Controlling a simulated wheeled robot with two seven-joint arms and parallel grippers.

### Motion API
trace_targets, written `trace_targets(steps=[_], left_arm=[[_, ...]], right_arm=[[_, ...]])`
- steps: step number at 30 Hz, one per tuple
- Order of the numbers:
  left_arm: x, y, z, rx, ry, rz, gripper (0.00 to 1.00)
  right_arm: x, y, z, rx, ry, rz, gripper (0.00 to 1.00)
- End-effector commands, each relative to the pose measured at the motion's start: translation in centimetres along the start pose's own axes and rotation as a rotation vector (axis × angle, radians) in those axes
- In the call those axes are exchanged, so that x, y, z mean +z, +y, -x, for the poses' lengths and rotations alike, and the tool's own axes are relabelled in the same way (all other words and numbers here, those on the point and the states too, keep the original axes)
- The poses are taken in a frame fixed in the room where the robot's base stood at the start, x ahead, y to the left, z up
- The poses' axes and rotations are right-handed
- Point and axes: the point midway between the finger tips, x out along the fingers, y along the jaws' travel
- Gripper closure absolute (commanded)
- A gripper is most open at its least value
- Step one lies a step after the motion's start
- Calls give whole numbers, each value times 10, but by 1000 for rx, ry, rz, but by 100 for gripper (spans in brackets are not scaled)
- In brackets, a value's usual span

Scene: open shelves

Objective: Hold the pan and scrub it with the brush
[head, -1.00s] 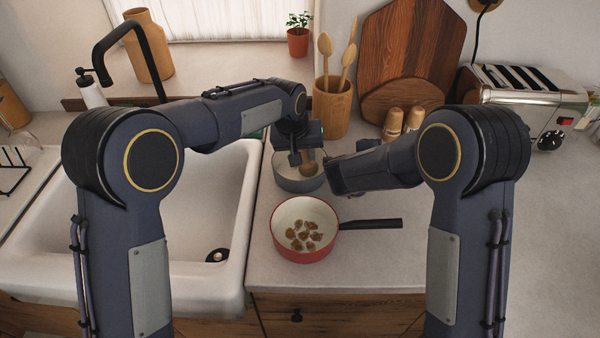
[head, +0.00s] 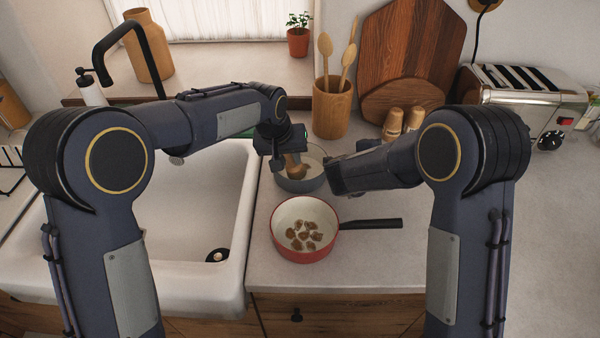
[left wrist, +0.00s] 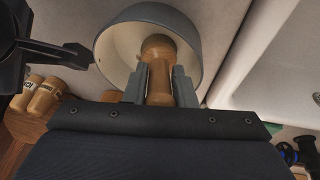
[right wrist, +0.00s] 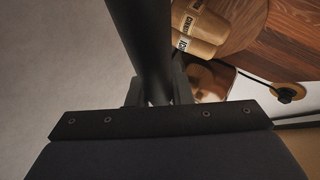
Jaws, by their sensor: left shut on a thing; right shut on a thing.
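A grey pan (head: 301,186) with a pale inside is at the back of the counter, right of the sink. My left gripper (head: 277,158) is above its left side, shut on a wooden brush (head: 296,168). In the left wrist view the brush (left wrist: 158,48) reaches into the pan (left wrist: 150,13); its bristles are hidden, so contact cannot be told. My right gripper (head: 337,177) is at the pan's right side. In the right wrist view its fingers (right wrist: 155,97) are shut on a dark bar, the pan's handle (right wrist: 150,45); the pan's bowl is out of that view.
A red pan (head: 300,255) with several brown bits stands in front, its black handle pointing right. A white sink (head: 190,275) is on the left. A utensil pot (head: 331,110), two shakers (head: 393,122), cutting boards (head: 405,55) and a toaster (head: 520,95) stand behind. The right counter is clear.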

Motion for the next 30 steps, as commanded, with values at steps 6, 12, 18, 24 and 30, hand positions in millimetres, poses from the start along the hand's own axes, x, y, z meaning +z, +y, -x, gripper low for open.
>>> trace_targets(steps=[6, 12, 18, 24, 30], left_arm=[[-11, -6, -2, 1, 0, 0, 100], [-20, -10, -3, 2, 2, -1, 100], [-27, -7, -7, 2, 2, -2, 100], [-37, -1, -12, 2, 3, -1, 100], [-39, 1, -14, 2, 2, -1, 100]], right_arm=[[0, 0, 0, -1, 1, -1, 100], [0, 0, 0, -1, 1, -1, 100], [0, 0, 0, -1, 1, 0, 100], [0, 0, 0, -1, 1, 0, 100], [0, 0, 0, -1, 1, 0, 100]])
